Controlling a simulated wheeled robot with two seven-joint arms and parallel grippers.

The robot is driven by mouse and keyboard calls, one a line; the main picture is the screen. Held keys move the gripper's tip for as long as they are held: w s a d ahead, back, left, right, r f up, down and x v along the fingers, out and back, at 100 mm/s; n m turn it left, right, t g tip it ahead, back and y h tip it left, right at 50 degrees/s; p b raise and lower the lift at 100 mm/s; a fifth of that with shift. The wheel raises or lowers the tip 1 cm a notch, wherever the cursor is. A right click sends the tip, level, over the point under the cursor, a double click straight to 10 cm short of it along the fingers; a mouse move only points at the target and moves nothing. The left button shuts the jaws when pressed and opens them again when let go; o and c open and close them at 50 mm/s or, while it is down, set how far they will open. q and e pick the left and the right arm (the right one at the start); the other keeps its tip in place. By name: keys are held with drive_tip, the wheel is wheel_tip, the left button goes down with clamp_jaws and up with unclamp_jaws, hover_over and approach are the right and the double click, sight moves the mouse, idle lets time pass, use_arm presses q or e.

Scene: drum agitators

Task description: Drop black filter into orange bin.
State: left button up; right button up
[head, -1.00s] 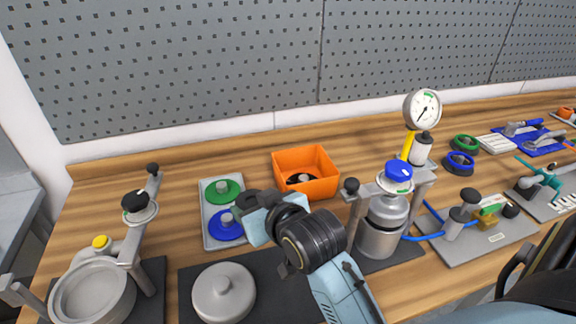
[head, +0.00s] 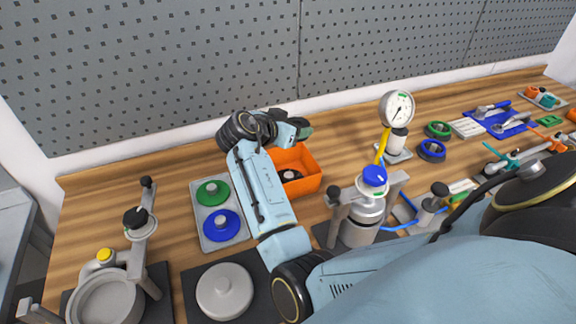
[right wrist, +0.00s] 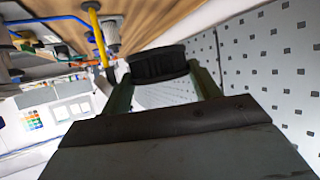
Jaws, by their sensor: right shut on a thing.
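The orange bin (head: 310,170) stands on the bench in the middle of the head view, its left part hidden behind my right arm. A black disc with a grey knob (head: 292,175) lies inside it. My right gripper (head: 297,125) is at the bin's back edge in the head view, raised above the bench. In the right wrist view, its two fingers are shut on a black round thing (right wrist: 158,62), which looks like a black filter. In the head view this held thing is hard to make out against the dark fingers. My left gripper is not in view.
A grey tray (head: 245,232) with a green disc (head: 213,193) and a blue disc (head: 221,225) lies left of the bin. A metal canister (head: 358,217) in a clamp stands to the right, with a pressure gauge (head: 397,109) behind it. The pegboard (head: 150,70) rises behind.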

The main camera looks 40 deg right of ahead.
wheel_tip(320, 180, down, 6)
drive_tip(key=b, duration=0.3)
drive_tip(key=shift+r+b, duration=0.1)
drive_tip(key=shift+b, duration=0.2)
drive_tip(key=o, duration=1)
drive_tip(key=shift+o, duration=0.2)
drive_tip(key=b+v, duration=0.1)
drive_tip(key=v, duration=0.6)
drive_tip(key=shift+a, duration=0.25)
drive_tip(key=shift+d+r, duration=0.1)
drive_tip(key=shift+r, duration=0.05)
